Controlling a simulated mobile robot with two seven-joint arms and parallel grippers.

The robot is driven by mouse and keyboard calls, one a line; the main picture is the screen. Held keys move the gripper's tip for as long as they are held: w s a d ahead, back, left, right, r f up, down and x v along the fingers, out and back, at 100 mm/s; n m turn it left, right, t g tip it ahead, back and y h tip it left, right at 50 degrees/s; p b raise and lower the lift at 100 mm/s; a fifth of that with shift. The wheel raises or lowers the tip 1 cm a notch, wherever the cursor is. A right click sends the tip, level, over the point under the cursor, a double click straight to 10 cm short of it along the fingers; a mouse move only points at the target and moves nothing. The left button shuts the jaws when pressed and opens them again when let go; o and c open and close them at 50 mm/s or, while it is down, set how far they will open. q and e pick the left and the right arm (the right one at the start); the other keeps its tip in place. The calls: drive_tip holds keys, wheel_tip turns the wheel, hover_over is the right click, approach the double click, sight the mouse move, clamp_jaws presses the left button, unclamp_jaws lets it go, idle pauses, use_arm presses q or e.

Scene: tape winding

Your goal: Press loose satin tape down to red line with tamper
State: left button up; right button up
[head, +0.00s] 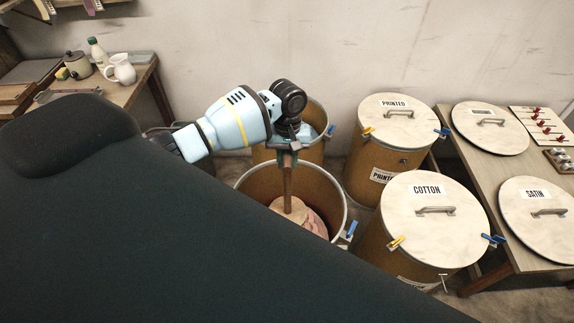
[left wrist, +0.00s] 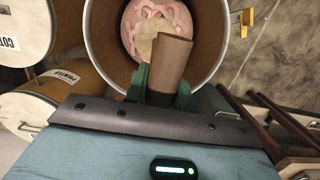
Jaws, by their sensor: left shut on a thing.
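The wooden tamper (head: 288,182) stands with its handle upright in the open tan drum (head: 322,182). My left gripper (head: 287,148) is shut on the top of the handle, above the drum's mouth. In the left wrist view the handle (left wrist: 170,62) comes up toward the gripper (left wrist: 160,85), and its pale round foot (left wrist: 150,46) lies over the tape. Loose pink satin tape (left wrist: 157,14) in wavy folds shows around the foot, inside the drum (left wrist: 222,28). I cannot make out the red line. My right gripper is out of view.
Closed drums marked PRINTED (head: 394,106) and COTTON (head: 423,205) stand to the right. A table (head: 478,165) at right bears the SATIN lid (head: 520,208). A side table with a white jug (head: 121,69) is back left.

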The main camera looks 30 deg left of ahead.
use_arm(q)
wheel_tip(320, 180, up, 16)
idle(1.1)
drive_tip(key=shift+f, duration=0.15)
